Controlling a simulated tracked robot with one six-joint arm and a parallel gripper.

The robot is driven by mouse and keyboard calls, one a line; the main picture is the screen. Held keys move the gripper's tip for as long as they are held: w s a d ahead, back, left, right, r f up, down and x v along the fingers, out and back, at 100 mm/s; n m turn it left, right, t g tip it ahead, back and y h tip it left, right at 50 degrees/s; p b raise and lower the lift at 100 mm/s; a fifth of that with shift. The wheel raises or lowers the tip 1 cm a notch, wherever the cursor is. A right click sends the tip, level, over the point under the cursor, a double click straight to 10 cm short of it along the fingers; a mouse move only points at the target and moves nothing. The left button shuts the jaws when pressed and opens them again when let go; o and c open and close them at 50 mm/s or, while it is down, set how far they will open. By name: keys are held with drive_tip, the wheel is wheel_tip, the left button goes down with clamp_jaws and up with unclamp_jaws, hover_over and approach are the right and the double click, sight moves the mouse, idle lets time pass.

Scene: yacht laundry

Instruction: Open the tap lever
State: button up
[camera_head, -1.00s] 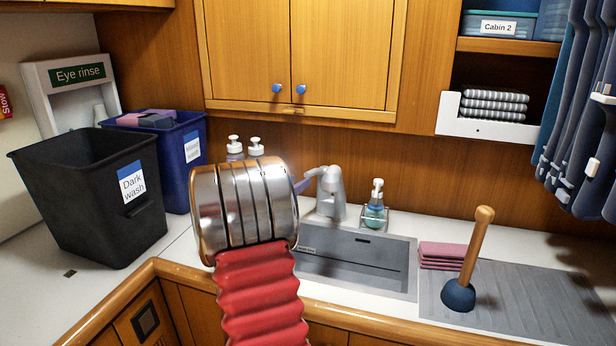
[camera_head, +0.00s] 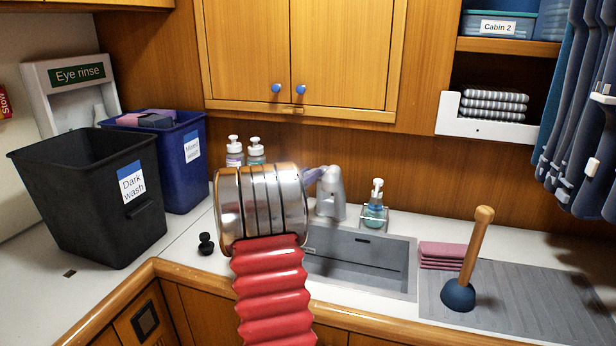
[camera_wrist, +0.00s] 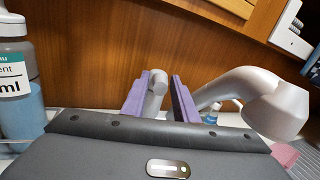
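The grey tap (camera_head: 331,198) stands at the back edge of the sink, and its broad curved spout (camera_wrist: 262,98) fills the right of the wrist view. A narrower grey upright part, which looks like the tap lever (camera_wrist: 156,94), shows between my purple fingers in the wrist view. My gripper (camera_wrist: 161,75) is open, with one finger on each side of this part. The left finger looks close to it, and a gap shows on the right; contact cannot be told.
A soap dispenser (camera_head: 375,208) stands right of the tap, and pump bottles (camera_head: 235,152) stand behind my wrist. The sink (camera_head: 365,262) is in front. A black stopper (camera_head: 206,243) and laundry bins (camera_head: 88,200) are left.

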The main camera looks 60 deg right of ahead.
clamp_jaws()
